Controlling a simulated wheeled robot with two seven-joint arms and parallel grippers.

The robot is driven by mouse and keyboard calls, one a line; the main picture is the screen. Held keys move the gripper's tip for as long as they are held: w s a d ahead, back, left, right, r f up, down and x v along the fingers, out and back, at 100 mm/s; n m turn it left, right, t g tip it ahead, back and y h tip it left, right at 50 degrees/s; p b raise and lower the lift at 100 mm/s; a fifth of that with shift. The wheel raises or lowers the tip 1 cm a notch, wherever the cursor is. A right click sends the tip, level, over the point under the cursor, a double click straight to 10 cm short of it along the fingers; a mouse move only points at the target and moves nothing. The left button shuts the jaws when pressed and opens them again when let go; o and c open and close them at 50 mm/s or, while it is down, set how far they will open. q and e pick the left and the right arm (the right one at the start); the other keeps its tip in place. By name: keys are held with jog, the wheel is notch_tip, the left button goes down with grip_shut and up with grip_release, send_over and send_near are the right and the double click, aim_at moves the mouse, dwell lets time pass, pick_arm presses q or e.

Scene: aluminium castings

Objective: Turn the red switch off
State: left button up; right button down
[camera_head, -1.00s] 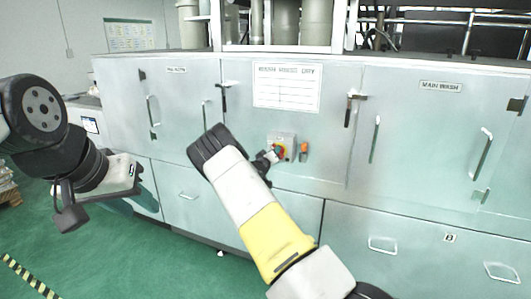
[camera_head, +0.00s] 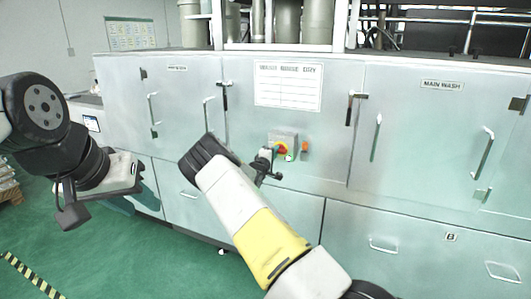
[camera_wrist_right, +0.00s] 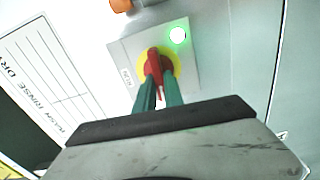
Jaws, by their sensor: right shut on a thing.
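The red switch (camera_wrist_right: 153,64) is a red rotary handle on a yellow round plate, on a grey box fixed to the machine front. In the head view the switch (camera_head: 281,149) shows small, partly behind my right wrist. My right gripper (camera_wrist_right: 159,88) has its teal fingers on the two sides of the red handle and is shut on it. In the wrist view the handle points roughly up and down the picture. A green lamp (camera_wrist_right: 178,36) on the box is lit. My left gripper (camera_head: 137,198) hangs far left, away from the switch, its fingers apart and empty.
An orange knob (camera_head: 305,148) sits just right of the switch box. A white "WASH RINSE DRY" sign (camera_head: 288,87) is above it. Cabinet doors with protruding handles (camera_head: 376,138) stand on both sides. The green floor (camera_head: 130,255) at the front left is clear.

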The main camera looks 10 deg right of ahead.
jog(key=shift+a+f+n, duration=0.1)
jog(key=shift+n, duration=0.4)
jog(key=c, duration=1.4)
grip_release()
jog(key=shift+c, duration=0.2)
jog(key=v, duration=0.7)
jog(key=shift+s+a, duration=0.2)
jog(key=shift+s, duration=0.15)
